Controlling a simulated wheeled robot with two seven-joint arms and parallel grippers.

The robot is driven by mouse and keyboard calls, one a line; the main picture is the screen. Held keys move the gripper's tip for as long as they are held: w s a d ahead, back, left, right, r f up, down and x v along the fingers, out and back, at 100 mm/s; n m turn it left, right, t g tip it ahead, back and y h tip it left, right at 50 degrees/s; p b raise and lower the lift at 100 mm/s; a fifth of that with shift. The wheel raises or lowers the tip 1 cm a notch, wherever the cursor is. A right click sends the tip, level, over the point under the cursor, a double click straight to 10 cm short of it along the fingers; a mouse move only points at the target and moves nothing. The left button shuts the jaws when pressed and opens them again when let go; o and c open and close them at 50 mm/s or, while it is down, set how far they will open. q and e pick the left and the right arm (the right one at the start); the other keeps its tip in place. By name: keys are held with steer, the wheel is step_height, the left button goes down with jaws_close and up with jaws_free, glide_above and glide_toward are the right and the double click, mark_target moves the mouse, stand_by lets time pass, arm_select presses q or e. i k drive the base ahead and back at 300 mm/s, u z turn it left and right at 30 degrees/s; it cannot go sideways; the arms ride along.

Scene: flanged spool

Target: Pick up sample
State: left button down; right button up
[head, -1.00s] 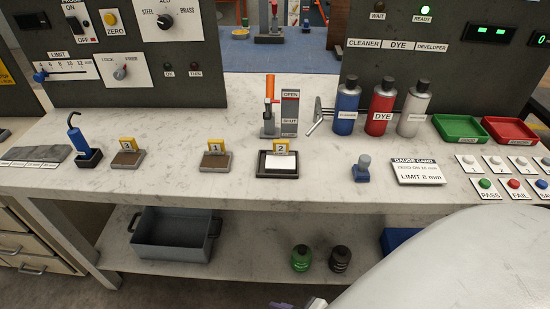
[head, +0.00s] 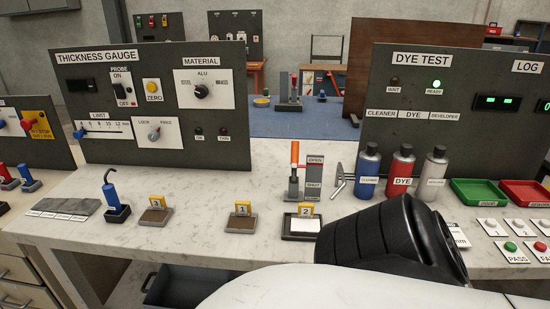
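Three pieces with yellow number tags stand in a row on the light marbled bench. Piece 3 (head: 155,217) is a brown block at the left. Piece 1 (head: 240,223) is a smaller brown block in the middle. Piece 2 (head: 303,225) is pale and sits in a dark tray (head: 286,236) at the right. No label says which one is the sample. Neither gripper shows. A white and black link of my arm comes in from the lower right and covers the bench's front right part.
An orange-handled clamp (head: 294,170) stands behind piece 2. Blue (head: 367,172), red (head: 401,173) and grey (head: 434,175) bottles stand to its right. Green (head: 475,192) and red (head: 525,193) trays lie farther right. A blue probe (head: 110,195) stands left.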

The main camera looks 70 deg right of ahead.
mark_target(304, 225)
steer(key=i, duration=1.35)
steer(key=z, duration=1.85)
